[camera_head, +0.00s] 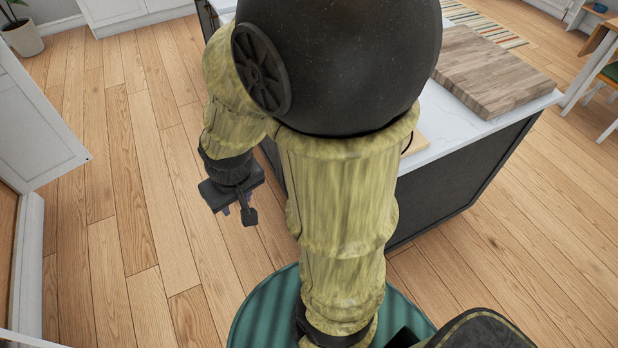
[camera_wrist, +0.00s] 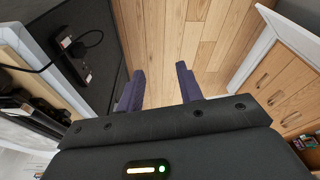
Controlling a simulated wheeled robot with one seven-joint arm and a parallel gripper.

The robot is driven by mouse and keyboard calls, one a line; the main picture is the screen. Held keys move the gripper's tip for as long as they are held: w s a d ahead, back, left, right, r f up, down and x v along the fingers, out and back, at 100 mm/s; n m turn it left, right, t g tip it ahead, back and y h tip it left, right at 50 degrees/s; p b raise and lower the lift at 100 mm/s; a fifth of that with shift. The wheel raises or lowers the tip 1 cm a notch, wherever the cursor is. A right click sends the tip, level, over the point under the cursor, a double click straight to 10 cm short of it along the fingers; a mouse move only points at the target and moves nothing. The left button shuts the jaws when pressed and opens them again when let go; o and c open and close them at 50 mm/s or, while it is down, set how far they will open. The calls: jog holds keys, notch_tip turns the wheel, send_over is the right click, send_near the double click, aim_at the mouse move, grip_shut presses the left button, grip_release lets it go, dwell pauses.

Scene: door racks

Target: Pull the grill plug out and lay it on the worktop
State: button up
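A black plug (camera_wrist: 77,49) sits at an outlet strip (camera_wrist: 66,41) on the dark side panel of the island in the wrist view. A black cord runs from it over the worktop edge. The cord leads towards a dark appliance, probably the grill (camera_wrist: 25,108), at the left edge of the wrist view. The white worktop (camera_head: 440,118) shows in the head view, partly hidden by my arm. My gripper (camera_head: 237,213) hangs beside the island, over the floor. In the wrist view my gripper (camera_wrist: 161,80) is open and empty, with the plug to its left, apart from it.
A thick wooden board (camera_head: 492,72) lies on the worktop at the right. A white cabinet door (camera_head: 35,130) stands at the left of the head view. Wooden drawers (camera_wrist: 285,85) show at the right of the wrist view. The wooden floor between is clear.

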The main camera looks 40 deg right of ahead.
jog(key=shift+w, duration=0.3)
